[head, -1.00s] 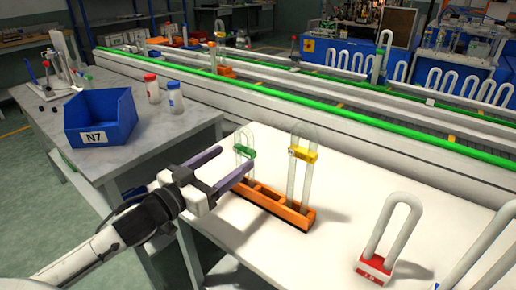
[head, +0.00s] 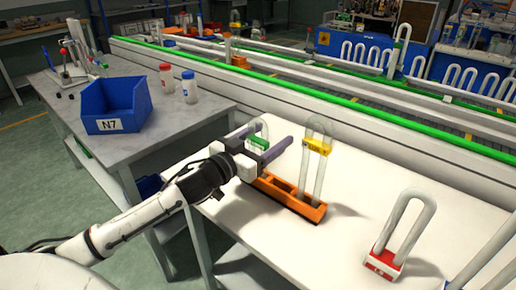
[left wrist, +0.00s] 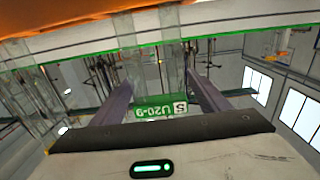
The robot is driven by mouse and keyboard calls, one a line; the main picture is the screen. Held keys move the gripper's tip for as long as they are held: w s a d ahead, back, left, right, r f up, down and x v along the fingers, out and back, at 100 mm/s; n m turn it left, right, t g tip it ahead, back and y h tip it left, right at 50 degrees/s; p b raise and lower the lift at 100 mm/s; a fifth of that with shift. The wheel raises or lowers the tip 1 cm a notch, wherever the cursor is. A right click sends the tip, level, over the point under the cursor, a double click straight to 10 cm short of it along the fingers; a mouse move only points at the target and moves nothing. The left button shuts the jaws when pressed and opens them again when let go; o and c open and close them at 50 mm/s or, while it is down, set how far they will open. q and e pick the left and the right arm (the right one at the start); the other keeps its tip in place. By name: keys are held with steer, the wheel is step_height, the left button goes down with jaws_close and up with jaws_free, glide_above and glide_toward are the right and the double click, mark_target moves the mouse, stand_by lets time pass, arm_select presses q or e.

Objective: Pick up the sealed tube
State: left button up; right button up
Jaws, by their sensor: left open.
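A clear U-shaped glass tube with a green label (head: 257,141) stands upright at the far left end of an orange rack (head: 292,200). A similar tube with a yellow label (head: 316,146) stands at the rack's near right end. My left gripper (head: 271,131) is open, with its two purple fingers around the green-labelled tube. In the left wrist view the green label (left wrist: 160,108) lies between the spread fingers, with a gap on each side. The gripper hides part of the rack's left end. My right gripper is not in view.
A blue bin marked N7 (head: 113,104) and two bottles (head: 189,87) stand on the grey table at left. A conveyor with green rails (head: 300,86) runs behind.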

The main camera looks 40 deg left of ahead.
arm_select(q)
steer(key=shift+w, duration=0.15)
steer(key=c, duration=1.1)
